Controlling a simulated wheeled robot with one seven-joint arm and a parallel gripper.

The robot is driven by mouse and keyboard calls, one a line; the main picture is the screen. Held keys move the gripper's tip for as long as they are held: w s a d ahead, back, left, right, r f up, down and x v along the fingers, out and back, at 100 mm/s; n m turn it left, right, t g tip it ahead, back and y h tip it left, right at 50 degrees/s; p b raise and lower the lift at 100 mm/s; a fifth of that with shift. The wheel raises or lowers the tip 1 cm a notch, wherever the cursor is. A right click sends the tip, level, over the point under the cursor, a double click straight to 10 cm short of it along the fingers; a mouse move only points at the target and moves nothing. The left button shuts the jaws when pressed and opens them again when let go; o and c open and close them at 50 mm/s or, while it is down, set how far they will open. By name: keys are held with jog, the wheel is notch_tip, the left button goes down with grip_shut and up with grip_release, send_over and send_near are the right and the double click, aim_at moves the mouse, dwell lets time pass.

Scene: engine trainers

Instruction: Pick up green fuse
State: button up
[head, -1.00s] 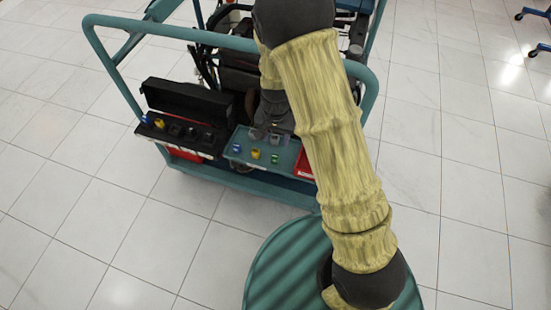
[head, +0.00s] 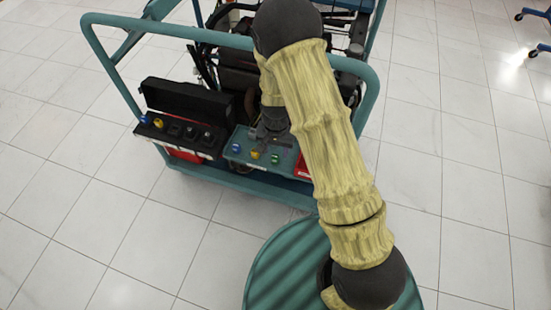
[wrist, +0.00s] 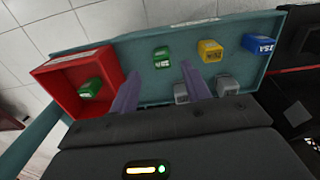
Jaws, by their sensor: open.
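A green fuse (wrist: 162,57) stands on the teal tray (wrist: 140,92), left of a yellow fuse (wrist: 210,50) in the wrist view. In the head view the green fuse (head: 275,159) is at the tray's front, right of the yellow one (head: 255,154). My gripper (wrist: 160,86) is open and empty; its two purple fingers point toward the tray, with the green fuse beyond the gap between them. In the head view my gripper (head: 271,134) is over the back of the tray. A second green fuse (wrist: 90,87) lies in a red box (wrist: 55,68).
A blue fuse (wrist: 258,44) stands beyond the yellow one. Two grey fuses (wrist: 181,92) (wrist: 227,84) stand close to the right finger. A black open case (head: 181,136) adjoins the tray.

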aim_at(275, 156)
notch_tip(275, 156, down, 5)
jog(key=shift+a+f+b, duration=0.1)
jog(key=shift+a+b, duration=0.05)
jog(key=shift+b, duration=0.2)
dwell(0.3)
grip_shut()
notch_tip(275, 156, up, 10)
jog(key=shift+r+p, duration=0.1)
jog(key=shift+p, duration=0.65)
